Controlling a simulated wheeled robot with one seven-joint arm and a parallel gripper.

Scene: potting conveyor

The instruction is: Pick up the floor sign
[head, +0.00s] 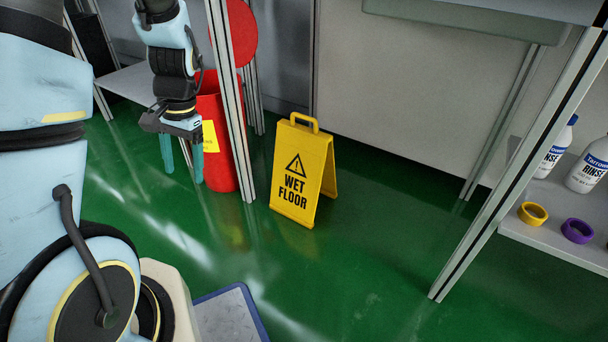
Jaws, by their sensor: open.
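The yellow floor sign (301,172) stands upright on the green floor as an A-frame, with a handle loop at its top. Its front panel reads "WET FLOOR" under a warning triangle. My gripper (183,170) hangs to the left of the sign, pointing down, with its two teal fingers apart and nothing between them. It is clear of the sign, with a metal post between them in the picture.
A red bin (219,150) stands behind a metal post (231,110) left of the sign. At right, a low shelf (555,243) holds white bottles (588,168), a yellow ring (532,213) and a purple ring (577,231). Floor in front of the sign is clear.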

